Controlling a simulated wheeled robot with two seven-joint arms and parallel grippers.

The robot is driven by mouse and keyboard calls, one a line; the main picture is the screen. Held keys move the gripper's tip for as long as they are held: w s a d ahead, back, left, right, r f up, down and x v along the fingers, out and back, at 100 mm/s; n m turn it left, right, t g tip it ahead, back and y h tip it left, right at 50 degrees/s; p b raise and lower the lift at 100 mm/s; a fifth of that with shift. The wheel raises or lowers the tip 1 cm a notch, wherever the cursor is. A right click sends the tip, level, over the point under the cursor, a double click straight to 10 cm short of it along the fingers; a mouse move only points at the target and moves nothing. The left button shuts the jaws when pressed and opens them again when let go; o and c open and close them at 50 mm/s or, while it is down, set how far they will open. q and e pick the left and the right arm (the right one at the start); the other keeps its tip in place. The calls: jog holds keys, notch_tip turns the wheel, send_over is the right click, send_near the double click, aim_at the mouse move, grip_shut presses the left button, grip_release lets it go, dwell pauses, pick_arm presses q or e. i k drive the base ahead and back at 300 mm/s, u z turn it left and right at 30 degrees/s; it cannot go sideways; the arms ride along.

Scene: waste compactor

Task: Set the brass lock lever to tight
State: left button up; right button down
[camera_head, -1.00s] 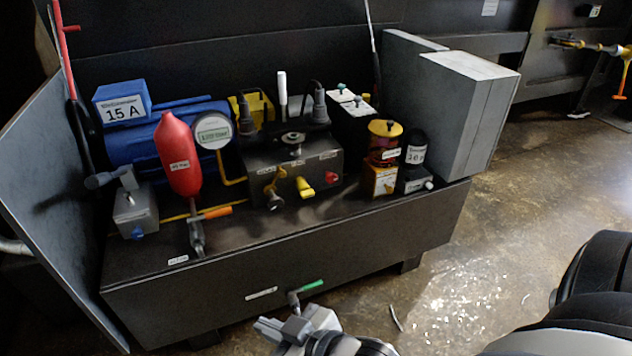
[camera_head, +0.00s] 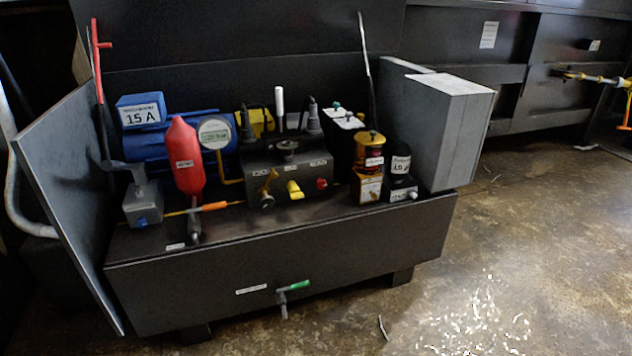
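A brass-coloured lever (camera_head: 267,189) sits at the left of the front face of a black control block (camera_head: 290,163) on the bench. It is tilted, with its upper end toward the right. A small white label is above it, but I cannot read it, so its setting cannot be told. A yellow lever (camera_head: 294,189) and a red knob (camera_head: 321,184) are beside it on the same face. Neither of my grippers is in view.
A red cylinder (camera_head: 186,158) and an orange-handled lever (camera_head: 214,206) stand left of the block. An amber jar (camera_head: 369,150) is to its right. A green-handled tap (camera_head: 293,286) sticks out of the bench front. Grey panels (camera_head: 445,135) flank the bench.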

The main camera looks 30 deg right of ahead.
aim_at(274, 175)
jog(key=z, duration=0.75)
jog(key=i, duration=0.7)
jog(key=u, duration=0.75)
jog(key=i, duration=0.6)
jog(key=u, duration=0.15)
